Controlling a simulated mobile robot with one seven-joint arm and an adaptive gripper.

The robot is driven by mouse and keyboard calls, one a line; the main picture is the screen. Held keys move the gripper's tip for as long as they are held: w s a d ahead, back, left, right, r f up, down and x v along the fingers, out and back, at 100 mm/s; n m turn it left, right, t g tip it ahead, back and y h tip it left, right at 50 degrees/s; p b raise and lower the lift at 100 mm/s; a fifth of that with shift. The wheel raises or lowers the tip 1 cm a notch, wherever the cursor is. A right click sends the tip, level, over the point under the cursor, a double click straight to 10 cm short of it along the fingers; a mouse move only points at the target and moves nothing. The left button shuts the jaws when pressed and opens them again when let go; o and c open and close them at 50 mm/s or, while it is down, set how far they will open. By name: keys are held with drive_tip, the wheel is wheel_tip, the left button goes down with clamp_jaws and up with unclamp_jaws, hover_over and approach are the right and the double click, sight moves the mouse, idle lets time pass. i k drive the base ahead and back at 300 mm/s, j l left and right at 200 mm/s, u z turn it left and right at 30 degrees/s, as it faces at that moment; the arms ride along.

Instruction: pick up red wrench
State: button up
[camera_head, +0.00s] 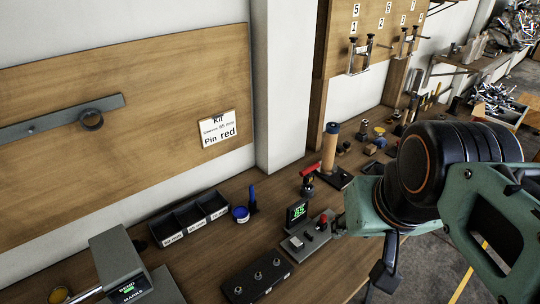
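A red bar-like piece (311,169) sits on top of a small dark upright on the wooden bench, near the middle of the view. I cannot tell if it is the red wrench; no other clear wrench shape in red shows. My arm reaches in from the right and hides part of the bench. The dark end of my gripper (386,276) shows low, below the green arm link, over the bench's front edge. It is apart from the red piece, to its lower right. Its fingers are too hidden to tell open from shut.
The bench (215,262) holds a black bin tray (190,217), a blue jar (240,214), a device with a green screen (297,212), a black knob panel (258,277) and a tan cylinder (329,148). A grey machine (125,266) stands front left. A wooden board backs it.

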sight(308, 177)
drive_tip(key=u, duration=1)
drive_tip(key=k+j+z, duration=0.15)
drive_tip(key=z, duration=0.2)
drive_tip(key=j+z, duration=0.1)
drive_tip(key=z, duration=0.6)
drive_tip(key=i+l, duration=0.65)
drive_tip(key=l, duration=0.15)
drive_tip(key=i+l+u, duration=0.35)
drive_tip(key=l, duration=0.2)
